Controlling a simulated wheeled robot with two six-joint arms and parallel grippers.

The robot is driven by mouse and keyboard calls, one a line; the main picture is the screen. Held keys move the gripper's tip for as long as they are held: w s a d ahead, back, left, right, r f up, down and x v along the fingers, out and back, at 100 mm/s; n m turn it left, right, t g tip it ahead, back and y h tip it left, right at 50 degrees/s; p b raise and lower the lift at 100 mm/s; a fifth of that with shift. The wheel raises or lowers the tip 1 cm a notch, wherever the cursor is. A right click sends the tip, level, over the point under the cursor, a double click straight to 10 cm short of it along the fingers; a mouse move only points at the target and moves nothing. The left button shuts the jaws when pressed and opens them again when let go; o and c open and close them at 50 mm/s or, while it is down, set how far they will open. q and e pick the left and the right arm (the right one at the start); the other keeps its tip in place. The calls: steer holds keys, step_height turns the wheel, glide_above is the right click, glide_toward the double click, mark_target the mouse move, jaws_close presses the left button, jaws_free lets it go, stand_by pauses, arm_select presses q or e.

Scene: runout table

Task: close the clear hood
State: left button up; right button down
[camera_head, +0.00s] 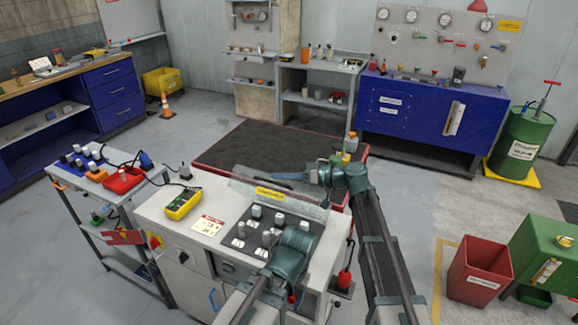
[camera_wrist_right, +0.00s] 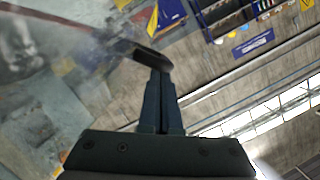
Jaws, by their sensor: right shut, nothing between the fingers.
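The clear hood (camera_head: 285,204) stands raised at the back of the white cabinet (camera_head: 165,215), tilted up behind a dark panel of pale knobs (camera_head: 240,243). It bears a yellow label (camera_head: 270,194). My right gripper (camera_head: 276,176) is shut and empty at the hood's upper edge, on its far side. In the right wrist view its fingers (camera_wrist_right: 161,98) are together, close to a dark bent piece (camera_wrist_right: 142,51); I cannot tell if they touch. Hazy clear sheet fills that view's left side. My left arm is folded over the cabinet's front; its gripper does not show.
A yellow handheld box (camera_head: 183,203) and a label card (camera_head: 207,225) lie on the cabinet's left top. A grey cart (camera_head: 110,195) with tools stands to the left. A dark red-edged table (camera_head: 235,150) lies behind. A red bin (camera_head: 478,270) stands on the right floor.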

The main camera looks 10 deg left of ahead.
steer(key=s+a+f+n+t+b, duration=0.1)
steer(key=s+f+n+b, duration=0.3)
steer(key=s+f+b, duration=0.4)
steer(key=s+a+f+n+t+h+b, duration=0.1)
steer(key=s+a+f+n+t+b, duration=0.1)
steer(key=s+a+f+n+b, duration=0.2)
steer(key=shift+s+f+n+b, duration=0.3)
steer(key=shift+s+f+b, duration=1.55)
steer(key=shift+f+b, duration=1.6)
steer(key=shift+f+p, duration=0.3)
steer(key=shift+s, duration=0.1)
steer(key=p+v, duration=0.1)
steer(key=v, duration=0.6)
steer(key=shift+d+r+p, duration=0.2)
steer(key=shift+r+p, duration=0.05)
steer(key=shift+p, duration=0.15)
steer(key=shift+s, duration=0.1)
